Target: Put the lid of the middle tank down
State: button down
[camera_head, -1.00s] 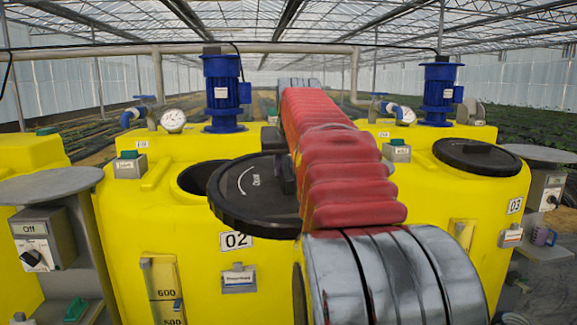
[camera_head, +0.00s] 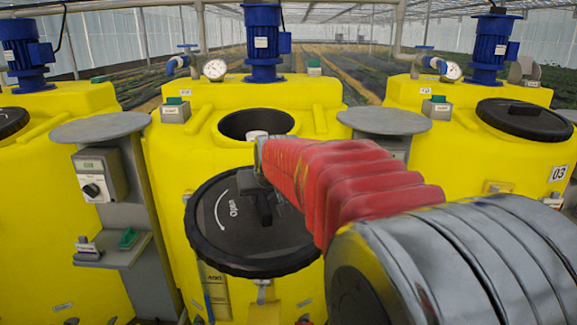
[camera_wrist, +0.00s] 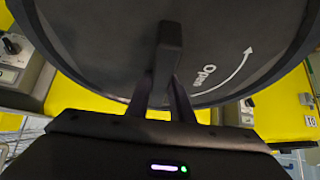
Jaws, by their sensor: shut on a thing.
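The black round lid (camera_head: 235,238) of the middle tank hangs in front of the yellow middle tank (camera_head: 170,150), clear of its opening. It is tilted, with its "Open" arrow face towards me. My gripper (camera_head: 268,205) is shut on the lid's raised grip bar; my red-sleeved arm partly covers it. In the wrist view the lid (camera_wrist: 110,50) fills the upper half, and the fingers of my gripper (camera_wrist: 168,88) close on its bar. The tank's round opening (camera_head: 257,125) is uncovered, with something white inside its near edge.
Round grey shelves stand left (camera_head: 100,127) and right (camera_head: 385,121) of the middle tank. A control box (camera_head: 98,178) and a small lower shelf (camera_head: 112,250) are at left. The right tank's lid (camera_head: 525,119) is on. A blue motor (camera_head: 263,42) stands behind the opening.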

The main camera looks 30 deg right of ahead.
jog(key=w+a+f+n+y, duration=0.2)
jog(key=w+a+f+n, duration=0.1)
jog(key=a+f, duration=1.4)
jog(key=shift+a+f+t, duration=0.3)
jog(key=shift+a+f, duration=0.05)
jog(key=shift+a, duration=0.25)
jog(key=shift+a, duration=0.1)
